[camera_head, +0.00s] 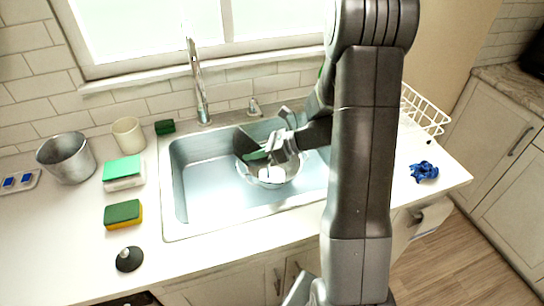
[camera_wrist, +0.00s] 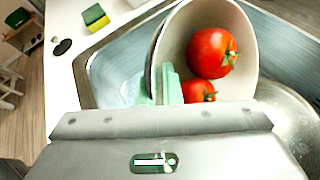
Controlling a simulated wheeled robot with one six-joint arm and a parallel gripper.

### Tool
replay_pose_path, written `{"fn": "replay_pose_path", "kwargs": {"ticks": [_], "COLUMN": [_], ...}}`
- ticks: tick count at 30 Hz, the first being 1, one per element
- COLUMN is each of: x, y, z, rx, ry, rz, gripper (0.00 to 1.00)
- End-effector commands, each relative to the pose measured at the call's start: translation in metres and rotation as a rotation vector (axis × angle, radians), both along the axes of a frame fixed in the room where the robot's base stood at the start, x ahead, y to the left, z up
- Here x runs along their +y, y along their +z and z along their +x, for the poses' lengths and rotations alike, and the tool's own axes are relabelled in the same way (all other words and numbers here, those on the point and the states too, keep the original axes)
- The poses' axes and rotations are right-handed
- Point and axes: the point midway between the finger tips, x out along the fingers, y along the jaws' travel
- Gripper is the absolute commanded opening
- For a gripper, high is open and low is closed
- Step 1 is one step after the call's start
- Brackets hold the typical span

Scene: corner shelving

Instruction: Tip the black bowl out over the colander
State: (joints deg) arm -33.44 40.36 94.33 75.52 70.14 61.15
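The black bowl (camera_wrist: 187,40) has a pale inside and a dark outer edge, and fills the upper middle of the wrist view. A large red tomato (camera_wrist: 212,53) and a second tomato (camera_wrist: 198,91), partly hidden, are inside it. My gripper (camera_wrist: 167,85) has its green fingers at the bowl's near wall and appears shut on it. In the head view, the bowl's dark side (camera_head: 246,142) shows beside my gripper (camera_head: 262,156), over the sink. The metal colander (camera_head: 288,180) is in the sink below; its rim also shows at right in the wrist view (camera_wrist: 287,115).
The sink (camera_head: 190,195) has a tall faucet (camera_head: 200,85) behind it. Left are a metal pot (camera_head: 66,160), a cream cup (camera_head: 128,134), a green-topped box (camera_head: 123,173), a sponge (camera_head: 123,214) and a black stopper (camera_head: 129,260). Right are a white rack (camera_head: 425,110) and blue cloth (camera_head: 424,171).

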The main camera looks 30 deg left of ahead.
Motion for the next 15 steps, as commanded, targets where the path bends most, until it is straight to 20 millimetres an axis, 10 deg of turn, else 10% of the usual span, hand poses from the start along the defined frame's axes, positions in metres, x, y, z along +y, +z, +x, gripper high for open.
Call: {"fn": "replay_pose_path", "kwargs": {"ticks": [15], "x": [-0.003], "y": [0.015], "z": [0.008], "rx": [0.111], "ry": [0.001], "rz": [0.041], "gripper": [0.0]}}
